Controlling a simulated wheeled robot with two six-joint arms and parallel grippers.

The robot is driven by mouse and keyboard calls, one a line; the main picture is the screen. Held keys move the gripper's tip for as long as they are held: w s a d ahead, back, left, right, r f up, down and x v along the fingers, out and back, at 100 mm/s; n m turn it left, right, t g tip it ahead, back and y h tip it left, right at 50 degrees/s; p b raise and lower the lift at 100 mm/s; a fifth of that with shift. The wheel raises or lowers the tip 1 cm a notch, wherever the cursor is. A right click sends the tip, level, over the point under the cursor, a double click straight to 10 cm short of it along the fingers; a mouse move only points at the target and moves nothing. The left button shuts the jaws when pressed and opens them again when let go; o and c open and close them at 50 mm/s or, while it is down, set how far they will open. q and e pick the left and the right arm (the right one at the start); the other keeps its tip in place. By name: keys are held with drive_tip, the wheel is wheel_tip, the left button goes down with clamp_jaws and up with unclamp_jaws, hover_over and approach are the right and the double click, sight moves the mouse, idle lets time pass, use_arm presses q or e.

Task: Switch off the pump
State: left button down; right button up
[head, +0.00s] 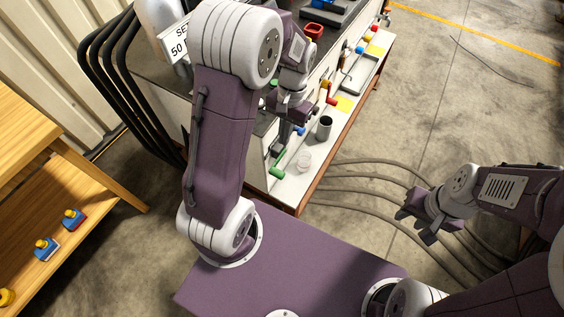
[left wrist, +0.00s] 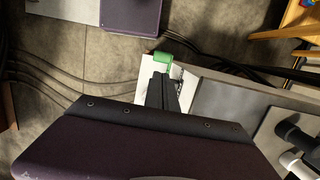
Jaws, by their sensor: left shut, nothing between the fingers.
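My left gripper (head: 284,138) is shut and empty, pointing down beside the front of the machine (head: 257,160). A green handle (head: 277,163) sits low on that front, just below the fingers. In the left wrist view the shut fingers (left wrist: 163,92) point toward the green handle (left wrist: 163,58); I cannot tell whether they touch it. Further along the front are a red-and-yellow handle (head: 327,92) and blue and red parts. No label that I can read marks a pump switch. My right gripper (head: 416,224) is open and empty, over the floor away from the machine.
A white ledge (head: 288,188) along the machine holds a grey cup (head: 324,128), a clear cup (head: 304,160) and a yellow card (head: 344,103). Grey hoses (head: 365,180) cross the floor. A wooden shelf (head: 85,185) with small blue-and-yellow items stands at left. Floor at upper right is mostly clear.

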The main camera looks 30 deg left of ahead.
sight(280, 172)
use_arm(q)
drive_tip(key=f, duration=0.4)
drive_tip(key=s+f+b, duration=0.1)
drive_tip(key=f, duration=0.4)
drive_tip(key=s+f+b, duration=0.1)
drive_tip(key=f, duration=0.4)
drive_tip(key=shift+s+a, duration=0.1)
drive_tip(key=shift+s, duration=0.15)
drive_tip(key=shift+w, duration=0.1)
